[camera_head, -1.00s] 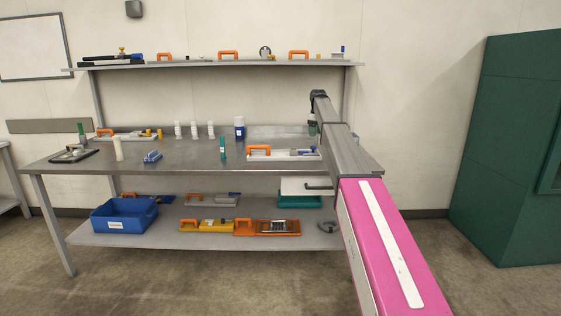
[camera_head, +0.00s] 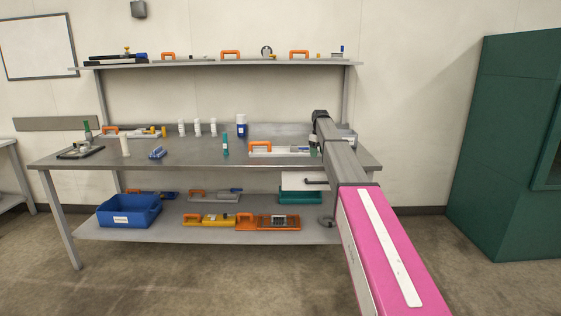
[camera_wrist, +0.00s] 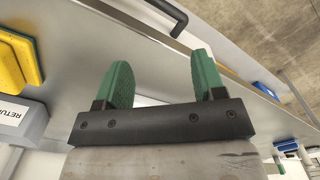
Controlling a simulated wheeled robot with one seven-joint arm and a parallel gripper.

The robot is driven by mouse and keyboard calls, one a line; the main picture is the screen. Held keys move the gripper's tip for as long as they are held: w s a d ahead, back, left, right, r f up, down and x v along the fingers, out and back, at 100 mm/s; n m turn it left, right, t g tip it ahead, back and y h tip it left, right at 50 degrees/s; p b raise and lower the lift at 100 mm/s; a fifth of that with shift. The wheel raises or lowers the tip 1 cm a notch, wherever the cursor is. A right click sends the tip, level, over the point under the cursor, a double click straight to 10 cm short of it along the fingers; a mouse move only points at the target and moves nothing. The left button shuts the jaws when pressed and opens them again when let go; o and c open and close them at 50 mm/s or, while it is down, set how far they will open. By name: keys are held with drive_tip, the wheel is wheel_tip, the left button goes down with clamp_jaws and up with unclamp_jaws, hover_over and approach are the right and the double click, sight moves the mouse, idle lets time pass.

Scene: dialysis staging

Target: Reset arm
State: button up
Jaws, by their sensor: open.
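My gripper (camera_wrist: 164,84) shows in the wrist view with its two green fingers apart and nothing between them. In the head view my arm reaches forward over the right part of the steel table (camera_head: 185,150). There the gripper's fingers are mostly hidden behind the arm's end, so their exact height above the table cannot be told.
A grey tray with an orange handle (camera_head: 258,149) lies on the table just left of my arm. White bottles and a blue-labelled jar (camera_head: 241,126) stand behind. A blue bin (camera_head: 128,211) sits on the lower shelf. A green cabinet (camera_head: 505,150) stands right; floor between is clear.

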drive_tip(key=s+f+m, duration=0.4)
drive_tip(key=s+f, duration=1.6)
drive_tip(key=s, duration=0.3)
drive_tip(key=s+f+m, duration=0.1)
drive_tip(key=s+f, duration=0.2)
drive_tip(key=s, duration=0.6)
drive_tip(key=s+f+m, duration=0.1)
drive_tip(key=s+f, duration=0.3)
drive_tip(key=s, duration=0.5)
drive_tip(key=s+f+m, duration=0.2)
drive_tip(key=s+f, duration=0.2)
drive_tip(key=s, duration=0.5)
drive_tip(key=shift+s, duration=0.3)
